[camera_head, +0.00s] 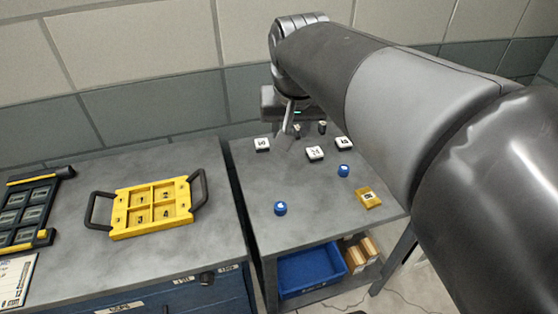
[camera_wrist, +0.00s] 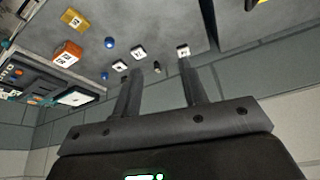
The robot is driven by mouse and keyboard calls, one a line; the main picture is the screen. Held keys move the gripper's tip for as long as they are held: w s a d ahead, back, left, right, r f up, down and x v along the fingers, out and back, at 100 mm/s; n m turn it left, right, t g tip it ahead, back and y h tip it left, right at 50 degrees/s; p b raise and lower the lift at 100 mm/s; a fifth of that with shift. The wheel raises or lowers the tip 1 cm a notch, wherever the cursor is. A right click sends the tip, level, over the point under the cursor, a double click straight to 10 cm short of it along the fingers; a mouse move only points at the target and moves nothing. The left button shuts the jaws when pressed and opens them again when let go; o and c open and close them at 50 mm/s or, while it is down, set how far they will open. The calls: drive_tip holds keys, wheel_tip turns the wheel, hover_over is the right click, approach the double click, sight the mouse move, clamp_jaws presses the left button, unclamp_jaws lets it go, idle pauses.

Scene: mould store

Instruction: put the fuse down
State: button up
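My gripper (camera_head: 290,124) is over the back of the right-hand table. In the wrist view its two fingers (camera_wrist: 162,74) are well apart, with nothing held between them. Either could be the fuse; I cannot tell which. My gripper partly hides the back of the table in the head view.
White numbered blocks (camera_head: 314,153), blue round pieces (camera_head: 280,208) and a yellow block (camera_head: 368,198) are spread over the table. A yellow handled tray (camera_head: 118,222) lies on the left-hand bench. A blue bin (camera_head: 312,271) sits below. The wall is close behind.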

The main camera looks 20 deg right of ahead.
drive_tip(key=s+a+f+n+t+y, duration=0.1)
drive_tip(key=s+a+f+n, duration=0.1)
drive_tip(key=s+f, duration=0.5)
drive_tip(key=s, duration=0.4)
drive_tip(key=shift+a+n, duration=0.15)
drive_tip(key=shift+n, duration=0.25)
